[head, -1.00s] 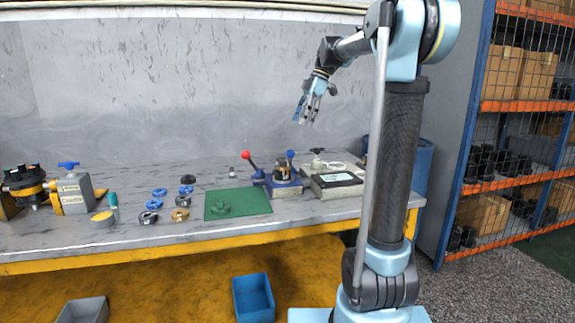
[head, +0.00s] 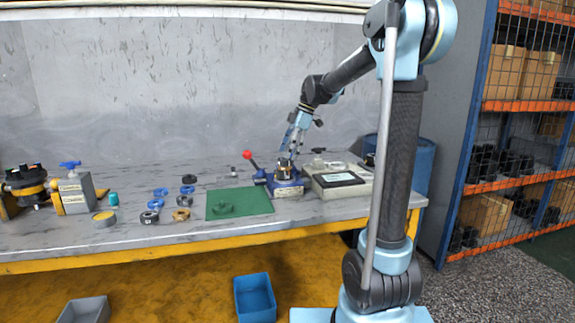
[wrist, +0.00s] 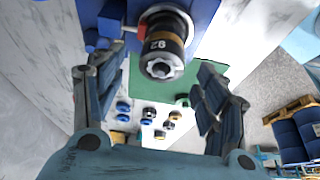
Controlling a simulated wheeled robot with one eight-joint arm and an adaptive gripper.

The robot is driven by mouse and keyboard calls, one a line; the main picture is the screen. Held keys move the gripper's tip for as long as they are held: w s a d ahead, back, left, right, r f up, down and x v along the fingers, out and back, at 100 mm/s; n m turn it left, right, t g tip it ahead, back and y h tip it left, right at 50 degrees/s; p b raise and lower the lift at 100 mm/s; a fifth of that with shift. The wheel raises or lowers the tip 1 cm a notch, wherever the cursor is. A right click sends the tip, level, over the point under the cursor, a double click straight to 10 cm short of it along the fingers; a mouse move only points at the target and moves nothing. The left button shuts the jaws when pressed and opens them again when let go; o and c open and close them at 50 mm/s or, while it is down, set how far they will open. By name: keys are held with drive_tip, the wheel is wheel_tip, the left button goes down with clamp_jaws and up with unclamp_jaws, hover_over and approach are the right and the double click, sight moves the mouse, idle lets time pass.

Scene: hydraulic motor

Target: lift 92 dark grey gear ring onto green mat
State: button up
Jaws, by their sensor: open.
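The dark grey gear ring (wrist: 157,45) is marked 92 and sits in the motor on the blue fixture (head: 287,188). In the head view the motor top (head: 284,168) is partly covered by my gripper (head: 290,146). In the wrist view my gripper (wrist: 158,66) is open and empty, its fingers to either side and the ring beyond them near the top. I cannot tell whether a finger touches the ring. The green mat (head: 253,205) lies left of the fixture and carries a small green part (head: 223,209); the mat also shows in the wrist view (wrist: 148,86).
A red-knobbed lever (head: 248,156) stands at the fixture's left. Several blue, black and brass rings (head: 181,215) lie left of the mat. Most of the mat is bare.

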drive_tip(key=shift+x, duration=1.3)
drive_tip(key=shift+c, duration=0.3)
drive_tip(key=c, duration=1.3)
drive_tip(key=shift+c, duration=0.2)
drive_tip(key=shift+r, duration=0.15)
wheel_tip(320, 180, up, 10)
drive_tip(key=shift+r, duration=0.7)
